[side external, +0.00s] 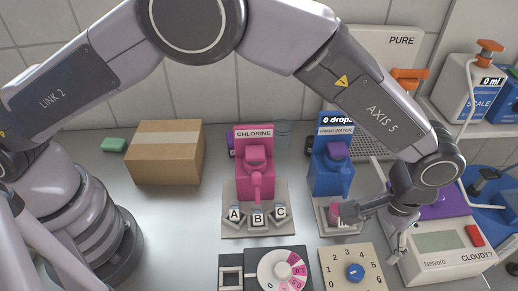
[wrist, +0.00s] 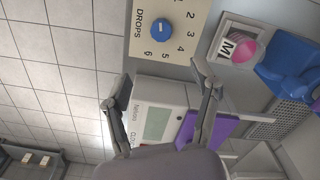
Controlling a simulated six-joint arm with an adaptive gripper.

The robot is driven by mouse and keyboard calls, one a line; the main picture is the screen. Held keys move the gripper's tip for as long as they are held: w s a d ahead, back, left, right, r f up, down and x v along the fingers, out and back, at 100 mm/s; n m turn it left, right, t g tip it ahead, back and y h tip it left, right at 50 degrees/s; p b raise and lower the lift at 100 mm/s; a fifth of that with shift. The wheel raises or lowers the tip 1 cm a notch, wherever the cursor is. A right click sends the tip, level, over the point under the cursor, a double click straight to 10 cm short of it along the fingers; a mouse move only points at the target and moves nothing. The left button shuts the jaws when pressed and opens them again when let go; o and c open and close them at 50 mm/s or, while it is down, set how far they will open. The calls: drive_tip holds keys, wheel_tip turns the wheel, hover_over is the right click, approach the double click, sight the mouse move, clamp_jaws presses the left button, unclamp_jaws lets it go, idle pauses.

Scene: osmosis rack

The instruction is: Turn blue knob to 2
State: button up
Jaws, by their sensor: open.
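The blue knob (side external: 355,273) sits in the middle of a cream dial panel (side external: 336,283) at the bottom of the side view, with numbers around it. In the wrist view the knob (wrist: 161,29) shows near the top, on the panel marked DROPS (wrist: 141,10), with 2 to 6 readable. A pale mark shows on the knob, but I cannot tell which number it points to. My gripper (side external: 370,233) is open and empty, above and to the right of the dial in the side view, apart from the knob. Its spread fingers (wrist: 160,78) frame the wrist view.
The Nelvoro meter (side external: 440,242) with a screen stands right of the dial. A blue dispenser (side external: 334,165) with a pink cup (wrist: 244,51) is behind it. The pink chlorine dispenser (side external: 255,160) and a pink-white dial (side external: 272,272) are to the left. A cardboard box (side external: 165,165) stands farther left.

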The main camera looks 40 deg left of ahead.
sight(357, 271)
wheel_tip(357, 271, down, 13)
idle(0.3)
clamp_jaws()
idle(0.5)
drive_tip(key=shift+m, duration=0.3)
drive_tip(key=m, duration=1.3)
idle(0.4)
